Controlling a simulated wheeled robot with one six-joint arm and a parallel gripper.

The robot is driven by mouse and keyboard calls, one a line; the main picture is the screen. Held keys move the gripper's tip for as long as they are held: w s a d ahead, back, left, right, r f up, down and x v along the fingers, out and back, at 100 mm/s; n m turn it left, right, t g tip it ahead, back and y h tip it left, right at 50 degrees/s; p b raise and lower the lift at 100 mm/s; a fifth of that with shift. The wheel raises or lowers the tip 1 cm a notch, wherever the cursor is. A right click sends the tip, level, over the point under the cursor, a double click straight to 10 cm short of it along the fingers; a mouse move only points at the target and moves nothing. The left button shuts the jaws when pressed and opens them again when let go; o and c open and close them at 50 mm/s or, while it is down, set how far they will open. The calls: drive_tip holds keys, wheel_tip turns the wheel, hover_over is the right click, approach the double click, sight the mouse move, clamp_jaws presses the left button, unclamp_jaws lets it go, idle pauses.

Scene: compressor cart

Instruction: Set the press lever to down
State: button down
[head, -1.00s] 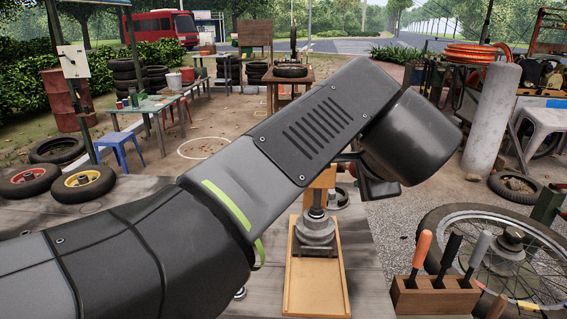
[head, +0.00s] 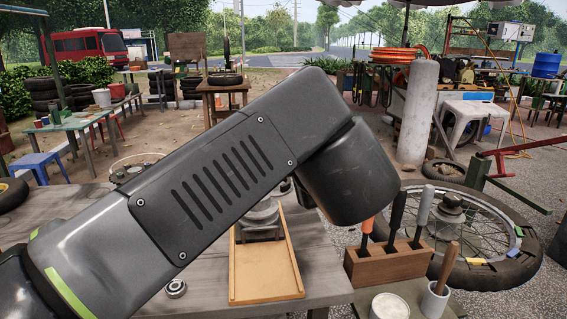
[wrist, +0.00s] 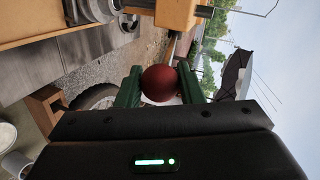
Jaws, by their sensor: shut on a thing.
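The press's grey metal base (head: 262,219) stands on a shallow wooden tray (head: 265,273) on the bench in the head view. My dark arm crosses in front and hides the upper press and its lever. In the wrist view, a dark red ball knob (wrist: 159,83), apparently the lever's end, sits between the green fingers of my gripper (wrist: 158,86). The fingers are shut on the knob from both sides.
A wooden block with several tools (head: 390,264) stands right of the tray, beside a pale can (head: 389,306) and a cup (head: 436,300). A spoked wheel (head: 500,240) lies behind them. A small bearing (head: 175,289) is on the bench left of the tray.

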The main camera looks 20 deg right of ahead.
idle(0.3)
drive_tip(key=c, duration=1)
unclamp_jaws()
drive_tip(key=shift+v, duration=0.85)
drive_tip(key=shift+p+v, duration=1.35)
drive_tip(key=shift+v, duration=4.65)
drive_tip(key=shift+w, duration=0.1)
drive_tip(key=shift+b+x, duration=0.95)
drive_tip(key=shift+x, duration=2.95)
